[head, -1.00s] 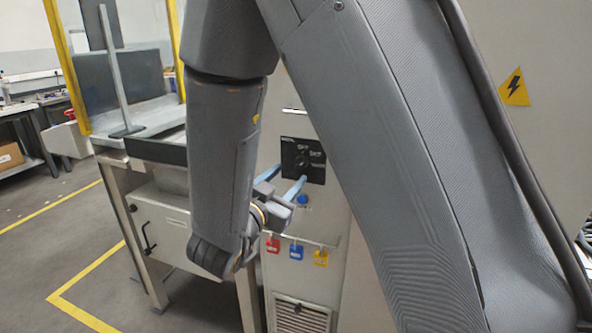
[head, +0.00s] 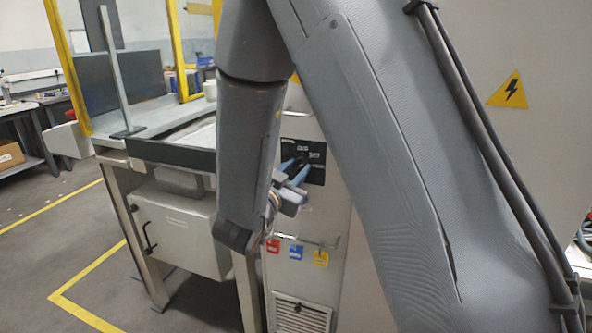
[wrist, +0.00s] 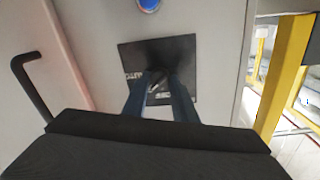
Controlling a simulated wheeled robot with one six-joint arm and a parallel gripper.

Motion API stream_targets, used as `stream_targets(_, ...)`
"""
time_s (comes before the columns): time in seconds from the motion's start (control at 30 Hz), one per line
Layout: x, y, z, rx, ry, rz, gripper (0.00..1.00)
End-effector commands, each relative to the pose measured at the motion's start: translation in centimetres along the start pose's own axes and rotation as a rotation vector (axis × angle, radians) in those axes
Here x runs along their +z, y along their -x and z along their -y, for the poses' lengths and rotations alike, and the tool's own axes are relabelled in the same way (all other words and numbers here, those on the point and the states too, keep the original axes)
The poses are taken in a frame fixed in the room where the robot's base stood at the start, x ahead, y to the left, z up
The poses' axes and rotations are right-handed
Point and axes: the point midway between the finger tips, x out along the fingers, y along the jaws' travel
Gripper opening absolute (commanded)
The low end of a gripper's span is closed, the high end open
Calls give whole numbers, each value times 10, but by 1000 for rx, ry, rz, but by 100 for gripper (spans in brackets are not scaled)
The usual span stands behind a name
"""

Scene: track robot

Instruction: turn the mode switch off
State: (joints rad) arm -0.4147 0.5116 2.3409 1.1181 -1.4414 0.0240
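The mode switch (wrist: 157,77) is a small dark knob on a black plate (wrist: 181,52), which is set in the grey cabinet front. In the head view the black plate (head: 317,156) carries small white lettering, and the fingers partly cover the knob. My gripper (head: 297,167) has blue-grey fingers that reach the plate. In the wrist view my gripper (wrist: 158,84) has one finger on each side of the knob, close together, and looks shut on it. The exact contact and the knob's pointing direction are hard to see.
A blue button (wrist: 149,4) sits beside the plate. A dark handle (wrist: 27,84) stands out at left in the wrist view. A yellow post (wrist: 285,75) is at right.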

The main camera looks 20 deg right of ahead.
Motion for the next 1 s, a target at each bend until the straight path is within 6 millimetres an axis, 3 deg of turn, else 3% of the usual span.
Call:
stream_targets(0.47,-2,0,0,-1,116,-6,3)
stream_targets(1.0,-1,1,-1,-9,575,-32,3)
